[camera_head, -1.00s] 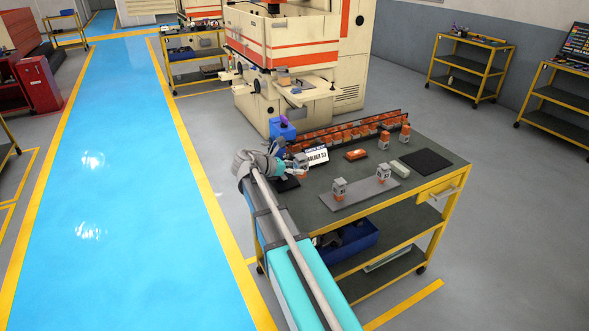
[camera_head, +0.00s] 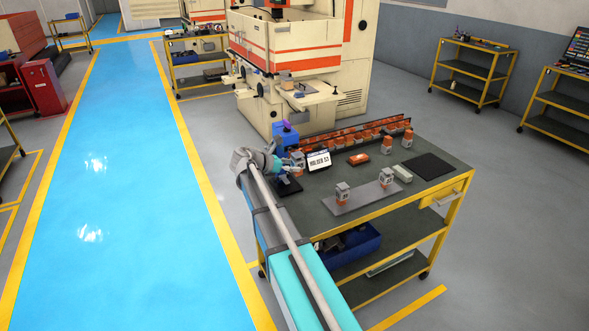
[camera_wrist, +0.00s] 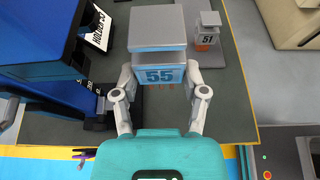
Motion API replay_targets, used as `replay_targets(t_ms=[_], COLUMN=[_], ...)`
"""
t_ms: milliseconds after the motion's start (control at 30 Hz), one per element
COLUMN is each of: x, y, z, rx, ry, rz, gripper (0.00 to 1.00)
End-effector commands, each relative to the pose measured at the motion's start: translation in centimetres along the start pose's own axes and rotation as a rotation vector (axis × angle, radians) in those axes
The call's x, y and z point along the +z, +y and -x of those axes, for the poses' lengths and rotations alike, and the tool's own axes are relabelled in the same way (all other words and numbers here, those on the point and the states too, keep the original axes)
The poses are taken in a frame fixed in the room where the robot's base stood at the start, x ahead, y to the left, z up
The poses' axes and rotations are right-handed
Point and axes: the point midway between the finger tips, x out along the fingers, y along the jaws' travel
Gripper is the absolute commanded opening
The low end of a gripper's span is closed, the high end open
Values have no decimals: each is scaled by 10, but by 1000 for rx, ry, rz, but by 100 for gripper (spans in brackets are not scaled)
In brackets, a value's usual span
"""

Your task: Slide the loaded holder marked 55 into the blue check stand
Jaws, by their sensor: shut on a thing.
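The holder marked 55 (camera_wrist: 158,72) is a grey block with a blue number plate, upright in the wrist view. My gripper (camera_wrist: 160,85) is shut on it, one finger at each side; the fingers hide parts of its sides. The blue check stand (camera_wrist: 40,60) fills the left of the wrist view, beside the holder with a gap between them. In the head view the blue stand (camera_head: 285,135) is at the table's back left corner. My gripper (camera_head: 284,167) is in front of it, at the table's left edge, and the holder is hard to make out there.
A sign reading HOLDER 55 (camera_head: 319,161) stands right of my gripper. Holder 51 (camera_wrist: 207,35) stands on a grey plate (camera_head: 362,199) with another holder. A rack of orange pieces (camera_head: 350,137) runs along the back. A black pad (camera_head: 425,165) lies at the right.

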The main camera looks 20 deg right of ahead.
Motion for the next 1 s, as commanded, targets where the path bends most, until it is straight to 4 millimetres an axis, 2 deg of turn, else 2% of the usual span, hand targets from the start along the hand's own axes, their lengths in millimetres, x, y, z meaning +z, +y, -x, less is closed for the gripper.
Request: replay_targets(t_ms=[300, 1000], x=[0, 1], y=[14, 16], z=[1, 0], rx=[1, 0], ry=[-2, -2], rz=[0, 0], gripper=[0, 0])
